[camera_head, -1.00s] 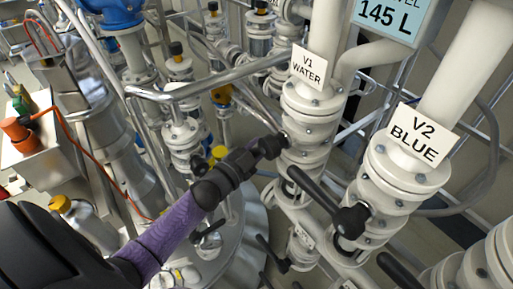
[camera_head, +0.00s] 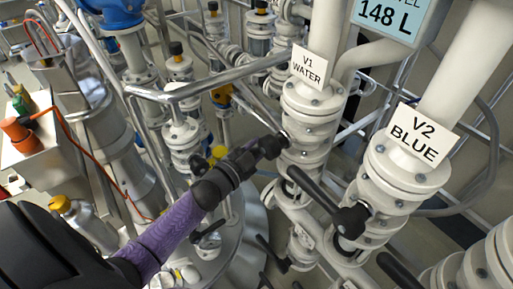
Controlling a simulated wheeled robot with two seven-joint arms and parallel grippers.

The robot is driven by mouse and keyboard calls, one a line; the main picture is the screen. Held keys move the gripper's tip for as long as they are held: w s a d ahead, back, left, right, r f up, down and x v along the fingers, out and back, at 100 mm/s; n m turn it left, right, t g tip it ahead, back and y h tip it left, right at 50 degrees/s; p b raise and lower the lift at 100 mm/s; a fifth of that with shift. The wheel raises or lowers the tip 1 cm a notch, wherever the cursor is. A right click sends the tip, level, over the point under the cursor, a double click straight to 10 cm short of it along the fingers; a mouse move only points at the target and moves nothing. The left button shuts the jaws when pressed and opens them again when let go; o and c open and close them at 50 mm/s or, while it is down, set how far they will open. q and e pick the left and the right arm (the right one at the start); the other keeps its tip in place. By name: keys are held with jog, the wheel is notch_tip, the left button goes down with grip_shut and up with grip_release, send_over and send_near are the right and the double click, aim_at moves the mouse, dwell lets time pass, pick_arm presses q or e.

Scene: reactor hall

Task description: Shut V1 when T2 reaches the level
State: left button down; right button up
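The white valve V1 (camera_head: 307,124), labelled WATER, stands right of the middle on a white pipe. My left arm, with a purple sleeve, reaches in from the lower left. Its black gripper (camera_head: 235,168) is at the black lever on V1's left side; dark on dark, I cannot tell whether the fingers are closed on the lever. A pale blue level display (camera_head: 388,17) at the top reads 148 L; its upper part is cut off, and no tank name shows. My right gripper is not in view.
Valve V2 (camera_head: 403,168), labelled BLUE, stands close to the right of V1, its black lever (camera_head: 318,192) pointing up-left near V1's body. A steel rail (camera_head: 205,87) crosses behind my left arm. An orange-topped box (camera_head: 30,145) stands at left.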

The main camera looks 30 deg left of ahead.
pick_arm(q)
jog(key=w+a+r+m+t+h+b, duration=0.1)
jog(key=a+r+m+t+h+b, duration=0.1)
jog(key=r+m, duration=0.6)
jog(key=shift+a+m, duration=0.55)
jog(key=shift+m, duration=0.95)
jog(key=shift+w, duration=0.1)
jog(key=shift+c, duration=2.1)
grip_release()
jog(key=shift+f+b, duration=0.1)
jog(key=shift+b, duration=0.2)
